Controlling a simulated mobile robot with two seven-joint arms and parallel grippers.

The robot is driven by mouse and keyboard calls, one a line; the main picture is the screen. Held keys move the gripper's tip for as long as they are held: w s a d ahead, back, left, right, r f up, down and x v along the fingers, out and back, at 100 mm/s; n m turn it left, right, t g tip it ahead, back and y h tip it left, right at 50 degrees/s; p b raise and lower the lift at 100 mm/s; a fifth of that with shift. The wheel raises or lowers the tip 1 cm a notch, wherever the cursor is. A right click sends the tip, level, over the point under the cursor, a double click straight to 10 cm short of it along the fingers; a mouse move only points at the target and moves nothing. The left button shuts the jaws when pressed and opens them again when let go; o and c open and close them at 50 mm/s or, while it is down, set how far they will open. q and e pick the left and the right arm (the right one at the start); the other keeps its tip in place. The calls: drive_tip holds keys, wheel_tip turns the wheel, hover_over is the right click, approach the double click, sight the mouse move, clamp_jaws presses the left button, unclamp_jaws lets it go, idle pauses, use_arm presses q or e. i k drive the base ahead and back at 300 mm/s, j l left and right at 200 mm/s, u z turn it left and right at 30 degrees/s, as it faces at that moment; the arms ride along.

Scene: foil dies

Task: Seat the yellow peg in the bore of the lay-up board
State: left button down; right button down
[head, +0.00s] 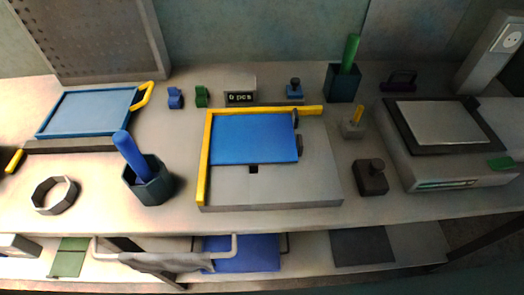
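The yellow peg (358,114) is small and stands up from a small grey block (352,131), right of the lay-up board. Its lower end is hidden in or behind the block. The grey lay-up board (275,190) lies mid-table, with yellow strips (204,165) along its left and back edges. A blue sheet (253,138) covers much of its back left. A small dark square opening (254,170) shows at the sheet's front edge; I cannot tell whether this is the bore. Neither of my grippers is in view.
A dark holder with a blue rod (150,185) stands left of the board. A dark knobbed block (371,178) and a scale-like machine (445,165) are to the right. A dark cup with a green rod (343,82) stands behind. The front table strip is mostly clear.

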sight(313, 181)
drive_tip(key=k+l+u, duration=0.35)
drive_tip(key=l, duration=0.2)
drive_tip(key=k+l+u, duration=0.7)
drive_tip(key=l, duration=0.15)
drive_tip(key=i, duration=0.55)
